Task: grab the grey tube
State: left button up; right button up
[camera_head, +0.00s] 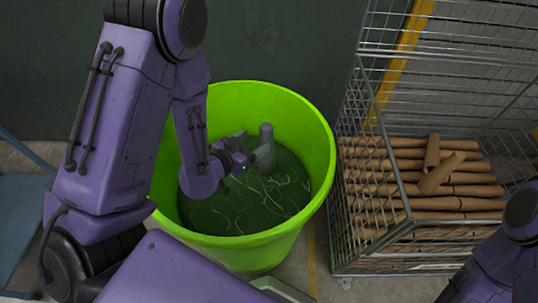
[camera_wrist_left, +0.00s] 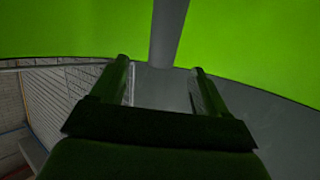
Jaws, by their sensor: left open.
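The grey tube (camera_head: 266,139) stands upright inside the bright green tub (camera_head: 322,132), toward its back. My left gripper (camera_head: 251,145) is inside the tub, open, with its fingers pointing toward the tube from the left. In the left wrist view the tube (camera_wrist_left: 166,34) shows as a grey upright shape just ahead, between the lines of the two fingertips (camera_wrist_left: 160,64). I cannot tell whether a finger touches it. My right gripper is out of view.
The tub has a dark green floor with pale curly strands (camera_head: 262,196), and its wall surrounds the gripper. A wire cage cart (camera_head: 345,215) with several brown rolls (camera_head: 455,190) stands to the right. A blue surface (camera_head: 18,215) is at the left edge.

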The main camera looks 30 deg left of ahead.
aim_at(264, 136)
pick_arm(q)
jog(key=b+x, duration=0.2)
jog(key=b, duration=0.1)
jog(key=b+x, duration=0.2)
jog(key=b, duration=0.1)
jog(key=shift+d+f+b, duration=0.1)
jog(key=shift+f+b, duration=0.3)
jog(key=shift+w+b, duration=0.45)
jog(key=shift+w, duration=0.15)
jog(key=x, duration=0.5)
jog(key=shift+a, duration=0.25)
jog(key=shift+c, duration=0.2)
jog(key=c, duration=1.3)
